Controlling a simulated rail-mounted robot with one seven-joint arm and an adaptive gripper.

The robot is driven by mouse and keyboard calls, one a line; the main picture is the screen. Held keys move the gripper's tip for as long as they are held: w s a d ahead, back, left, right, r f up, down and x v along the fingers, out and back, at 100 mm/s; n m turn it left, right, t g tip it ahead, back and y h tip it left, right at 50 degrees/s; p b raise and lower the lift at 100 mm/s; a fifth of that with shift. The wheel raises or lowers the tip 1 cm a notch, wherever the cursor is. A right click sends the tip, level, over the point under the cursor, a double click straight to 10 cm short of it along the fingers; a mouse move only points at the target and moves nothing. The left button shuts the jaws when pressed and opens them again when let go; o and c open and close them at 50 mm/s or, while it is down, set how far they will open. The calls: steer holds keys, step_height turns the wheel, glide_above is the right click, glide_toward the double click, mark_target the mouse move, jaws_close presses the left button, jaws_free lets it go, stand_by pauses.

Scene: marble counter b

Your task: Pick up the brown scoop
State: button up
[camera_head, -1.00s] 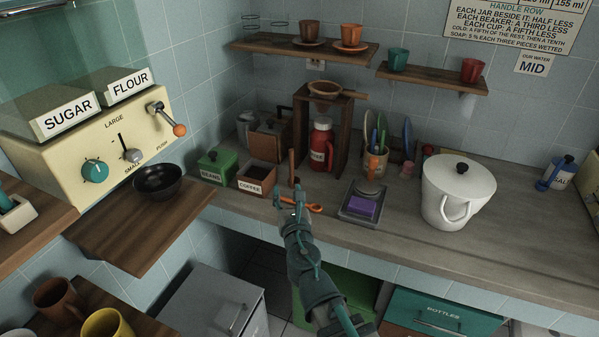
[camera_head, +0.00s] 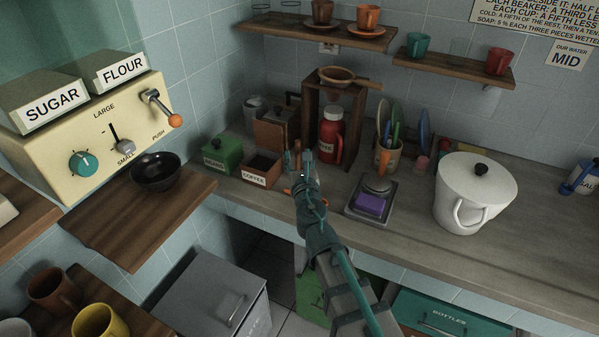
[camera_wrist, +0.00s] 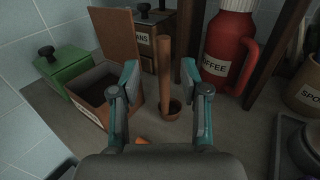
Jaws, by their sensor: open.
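The brown scoop (camera_wrist: 165,78) stands upright on the counter in the wrist view. Its long handle points up and its small round cup is at the bottom. My gripper (camera_wrist: 161,76) is open, with one finger to the left and one to the right of the handle in the picture. The cup lies beyond the fingers, and I see no contact. In the head view my gripper (camera_head: 303,166) is low over the counter between the coffee box and the scale, and it hides much of this spot.
The coffee box (camera_head: 260,170), with its lid up, is close on the left. A red coffee flask (camera_head: 330,136) stands behind to the right. A scale with a purple block (camera_head: 370,203) and a white pot (camera_head: 470,190) are further right. Part of an orange thing (camera_wrist: 142,141) shows below my fingers.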

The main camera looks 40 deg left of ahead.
mark_target(298, 150)
steer(key=x, duration=0.5)
steer(key=shift+w+d+f, duration=0.1)
steer(key=shift+d+f, duration=0.05)
steer(key=shift+f, duration=0.05)
jaws_close()
